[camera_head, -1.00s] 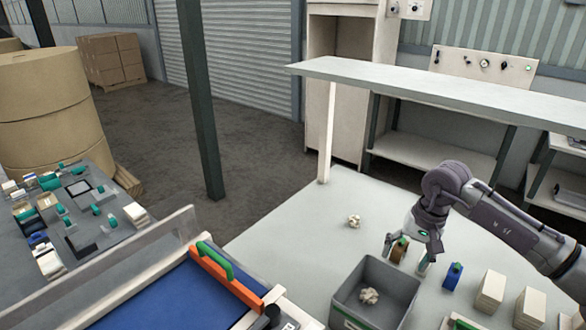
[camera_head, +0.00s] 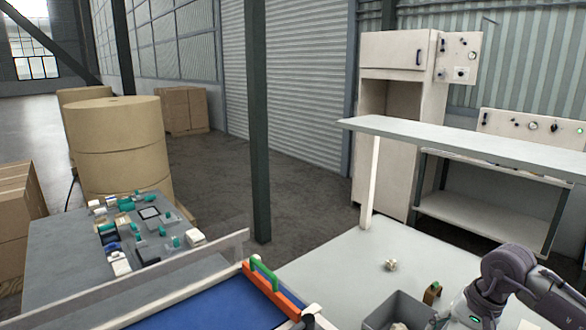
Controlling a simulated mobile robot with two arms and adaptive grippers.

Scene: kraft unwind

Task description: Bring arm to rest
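My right arm comes in from the right, and its purple-grey wrist and my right gripper (camera_head: 455,318) are at the lower right, over the grey worktable (camera_head: 345,262). The fingers are largely cut off by the bottom edge, so I cannot tell whether they are open or shut. A small brown and green item (camera_head: 432,293) stands on the table just left of the wrist. My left arm and gripper are not in view.
A grey bin (camera_head: 395,310) holding a pale crumpled piece is cut off at the bottom. Another crumpled piece (camera_head: 391,265) lies behind it. A raised shelf (camera_head: 460,143) spans the table. An orange and green bar (camera_head: 270,285) edges the blue surface (camera_head: 215,308).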

